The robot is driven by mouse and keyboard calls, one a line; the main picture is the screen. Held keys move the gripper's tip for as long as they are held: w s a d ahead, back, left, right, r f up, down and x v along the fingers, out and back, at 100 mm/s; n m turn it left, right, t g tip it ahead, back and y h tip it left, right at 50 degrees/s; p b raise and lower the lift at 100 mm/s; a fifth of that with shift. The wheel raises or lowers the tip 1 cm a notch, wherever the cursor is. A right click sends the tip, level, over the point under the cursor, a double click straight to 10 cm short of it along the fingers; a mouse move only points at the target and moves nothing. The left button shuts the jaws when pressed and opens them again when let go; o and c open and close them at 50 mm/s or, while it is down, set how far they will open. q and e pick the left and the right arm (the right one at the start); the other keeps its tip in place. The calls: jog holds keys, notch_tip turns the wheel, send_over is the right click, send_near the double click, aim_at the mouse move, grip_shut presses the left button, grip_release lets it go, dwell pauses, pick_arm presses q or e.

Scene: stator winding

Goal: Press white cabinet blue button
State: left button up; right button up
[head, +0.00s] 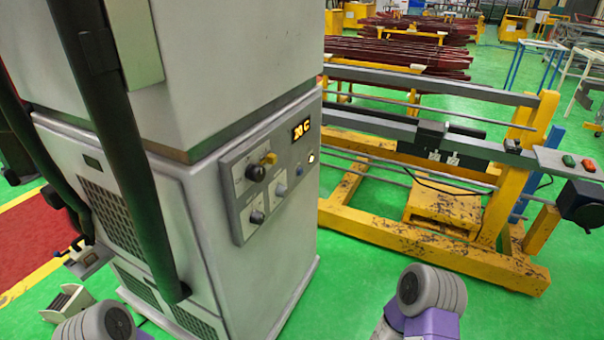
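The white cabinet (255,275) stands at the left and centre of the head view. A grey control panel (240,193) is on its right-hand face. Nothing covers the blue button. Parts of my two arms show at the bottom edge, one at the lower left and one right of centre. Both are apart from the cabinet. Neither gripper shows in this view.
A dark hose (128,160) hangs down the cabinet's left front. A yellow-framed machine (420,240) stands to the right. Green floor (335,290) is clear between the cabinet and that machine.

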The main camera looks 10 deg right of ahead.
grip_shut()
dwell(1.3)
